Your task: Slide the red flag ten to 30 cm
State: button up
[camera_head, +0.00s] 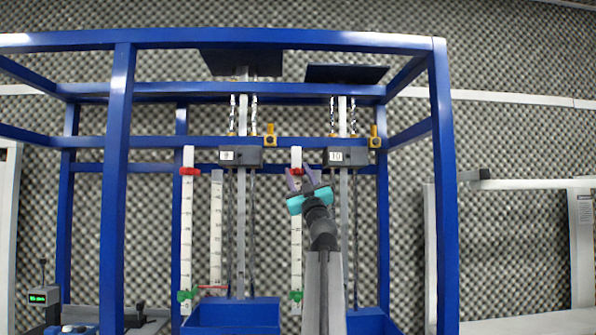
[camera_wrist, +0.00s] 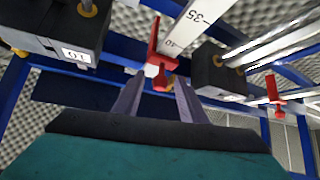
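The red flag (camera_head: 297,171) sits near the top of the white ruler (camera_head: 296,235), just left of the block labelled 10 (camera_head: 340,157). In the wrist view the red flag (camera_wrist: 160,62) is beside the 40 mark, with 35 printed farther along the ruler (camera_wrist: 205,18). The label 10 block (camera_wrist: 70,38) shows upside down at the upper left. My gripper (camera_head: 300,176) is at the flag's height. In the wrist view its fingers (camera_wrist: 158,82) are apart, with the flag between or just beyond the tips. Contact cannot be told.
A second red flag (camera_head: 188,171) is on another ruler left of the block labelled 9 (camera_head: 229,155). Green flags (camera_head: 296,296) sit low on the rulers. A blue frame (camera_head: 440,190) surrounds the rig, with blue bins (camera_head: 235,315) below and yellow fittings (camera_head: 375,137) above.

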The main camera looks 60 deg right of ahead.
jog(key=shift+w+d+r, duration=0.2)
jog(key=shift+w+r, duration=0.15)
jog(key=shift+r, duration=0.05)
grip_shut()
jog(key=shift+f, duration=0.1)
notch_tip(320, 180, down, 16)
jog(key=b, duration=0.4)
jog(key=shift+r, duration=0.25)
